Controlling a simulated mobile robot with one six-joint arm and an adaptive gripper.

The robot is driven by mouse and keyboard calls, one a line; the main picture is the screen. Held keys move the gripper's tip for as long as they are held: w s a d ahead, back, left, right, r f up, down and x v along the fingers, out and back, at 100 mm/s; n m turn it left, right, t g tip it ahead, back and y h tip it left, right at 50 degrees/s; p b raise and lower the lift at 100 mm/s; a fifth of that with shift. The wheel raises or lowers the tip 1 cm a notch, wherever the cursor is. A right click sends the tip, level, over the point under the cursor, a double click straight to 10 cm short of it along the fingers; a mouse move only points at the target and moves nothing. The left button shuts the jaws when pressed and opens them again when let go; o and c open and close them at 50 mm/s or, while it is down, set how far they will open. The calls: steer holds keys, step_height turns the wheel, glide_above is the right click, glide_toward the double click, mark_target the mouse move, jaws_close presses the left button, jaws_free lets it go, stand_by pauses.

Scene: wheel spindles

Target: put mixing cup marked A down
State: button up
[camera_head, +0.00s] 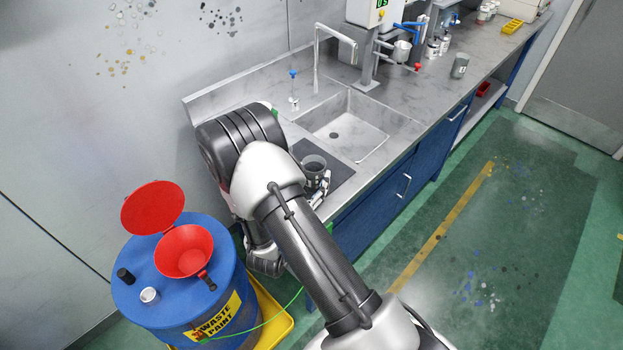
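A grey mixing cup (314,166) with a dark inside is upright at the black mat (342,174) on the counter, left of the sink. No letter on it can be read from here. My gripper (320,188) is right at the cup, with finger parts showing along its lower right side. My arm hides the rest of the gripper and the cup's lower left. I cannot tell whether the fingers are closed on the cup, or whether its base touches the mat.
A sink (345,128) with a tall faucet is behind the mat. Another grey cup (460,66) stands farther along the counter, near a mixing machine (367,45). A blue waste paint drum (205,290) with a red funnel (184,252) stands at the lower left.

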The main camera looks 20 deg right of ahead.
steer(key=o, duration=0.3)
